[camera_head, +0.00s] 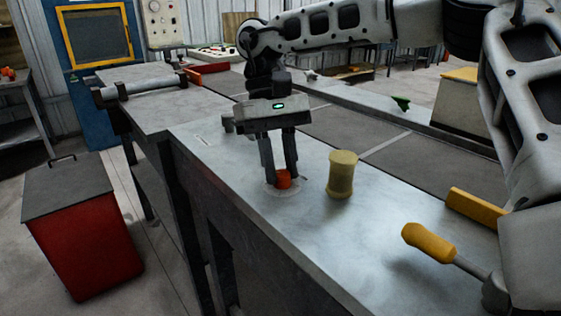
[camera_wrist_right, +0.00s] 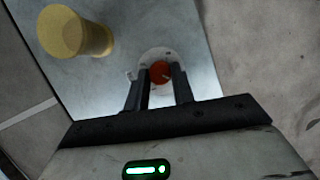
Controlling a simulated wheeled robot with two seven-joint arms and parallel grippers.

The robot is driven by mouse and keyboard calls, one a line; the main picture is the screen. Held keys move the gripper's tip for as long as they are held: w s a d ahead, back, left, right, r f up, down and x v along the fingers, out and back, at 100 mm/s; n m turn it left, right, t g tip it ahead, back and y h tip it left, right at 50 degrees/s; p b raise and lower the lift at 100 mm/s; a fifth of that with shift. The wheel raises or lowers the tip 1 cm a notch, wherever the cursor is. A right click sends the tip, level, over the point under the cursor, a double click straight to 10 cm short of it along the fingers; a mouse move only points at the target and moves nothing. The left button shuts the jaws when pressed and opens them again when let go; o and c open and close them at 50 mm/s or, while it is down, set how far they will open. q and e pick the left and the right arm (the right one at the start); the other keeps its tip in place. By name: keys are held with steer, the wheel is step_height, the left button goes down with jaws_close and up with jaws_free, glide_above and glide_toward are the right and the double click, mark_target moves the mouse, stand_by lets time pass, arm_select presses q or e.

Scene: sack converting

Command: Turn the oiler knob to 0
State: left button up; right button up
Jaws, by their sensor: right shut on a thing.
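The oiler knob (camera_head: 283,179) is a small orange-red knob on a pale round dial plate (camera_head: 270,188) set on the grey metal bench top. My right gripper (camera_head: 281,176) points straight down over it with its two dark fingers closed on the knob's sides. In the right wrist view the knob (camera_wrist_right: 160,71) shows between the fingertips (camera_wrist_right: 159,80), with the pale dial (camera_wrist_right: 152,56) around it. The dial's marks are too small to read, so the knob's setting cannot be told. My left gripper is not in view.
A yellow spool (camera_head: 342,174) stands just right of the knob, close to the gripper. A yellow-handled tool (camera_head: 429,243) and a yellow bar (camera_head: 475,208) are farther right. A red bin (camera_head: 84,237) stands on the floor at left. The bench front is clear.

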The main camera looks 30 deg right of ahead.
stand_by(0.3)
steer(key=o, duration=1)
arm_select(q)
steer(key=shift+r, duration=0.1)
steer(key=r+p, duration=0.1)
steer(key=p, duration=0.4)
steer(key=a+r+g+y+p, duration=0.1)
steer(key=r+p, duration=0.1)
steer(key=p, duration=0.2)
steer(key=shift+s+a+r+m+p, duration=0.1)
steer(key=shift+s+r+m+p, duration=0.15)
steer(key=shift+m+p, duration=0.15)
arm_select(e)
steer(key=v, duration=1.6)
steer(key=shift+s, duration=0.1)
